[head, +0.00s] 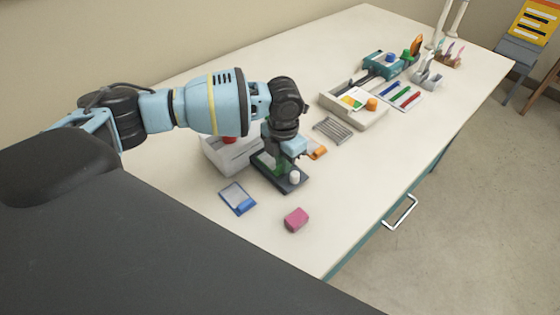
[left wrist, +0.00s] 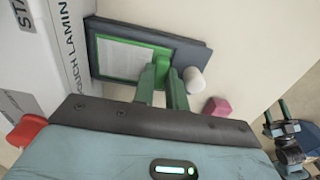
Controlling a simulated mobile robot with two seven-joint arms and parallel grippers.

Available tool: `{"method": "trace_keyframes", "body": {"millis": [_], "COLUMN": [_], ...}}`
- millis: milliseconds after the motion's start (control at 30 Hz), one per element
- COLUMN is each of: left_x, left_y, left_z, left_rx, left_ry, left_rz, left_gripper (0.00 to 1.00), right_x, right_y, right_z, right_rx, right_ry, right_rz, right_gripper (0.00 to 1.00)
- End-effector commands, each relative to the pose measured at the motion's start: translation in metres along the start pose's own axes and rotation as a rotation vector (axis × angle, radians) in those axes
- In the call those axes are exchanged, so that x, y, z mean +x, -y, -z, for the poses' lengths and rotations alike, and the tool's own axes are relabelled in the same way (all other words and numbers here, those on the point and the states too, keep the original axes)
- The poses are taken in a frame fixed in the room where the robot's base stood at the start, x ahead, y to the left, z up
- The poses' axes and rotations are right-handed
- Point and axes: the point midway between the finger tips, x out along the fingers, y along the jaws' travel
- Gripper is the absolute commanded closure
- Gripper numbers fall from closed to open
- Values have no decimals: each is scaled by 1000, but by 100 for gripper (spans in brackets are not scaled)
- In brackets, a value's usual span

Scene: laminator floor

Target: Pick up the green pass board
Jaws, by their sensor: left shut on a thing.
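The green pass board (left wrist: 130,58), a pale sheet with a green border, lies in a dark tray (left wrist: 199,52) with a white knob. My left gripper (left wrist: 166,62) points down at the knob end of the tray, its green fingers shut on the board's end. In the head view my left gripper (head: 280,163) is over the dark tray (head: 294,186) and partly hides the board. My right gripper (left wrist: 276,113) shows small at the lower right of the left wrist view, its fingers apart and empty.
A white laminator box (head: 232,154) with a red knob stands close beside the tray. A blue-edged card (head: 236,196) and a pink block (head: 296,219) lie nearby. A grey rack (head: 333,130) and a pale bin (head: 352,116) are farther back. The near right tabletop is clear.

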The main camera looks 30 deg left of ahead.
Motion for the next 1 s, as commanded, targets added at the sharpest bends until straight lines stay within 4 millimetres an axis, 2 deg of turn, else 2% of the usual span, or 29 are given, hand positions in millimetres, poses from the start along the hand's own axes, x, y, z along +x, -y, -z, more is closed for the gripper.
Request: {"method": "trace_keyframes", "body": {"millis": [167,367,800,1000], "left_x": [-8,-34,-42,-46], "left_y": [0,0,94,130], "left_z": [0,-1,8,11], "left_rx": [0,1,6,4], "left_ry": [0,2,0,0], "left_rz": [0,0,3,3], "left_gripper": [100,100,100,100], "right_x": [0,1,3,3], "right_y": [0,1,5,5], "right_z": [-2,-5,-12,-15], "right_rx": [0,3,19,19], "right_ry": [3,10,21,26], "right_rz": [0,1,2,3], "right_gripper": [48,48,48,48]}}
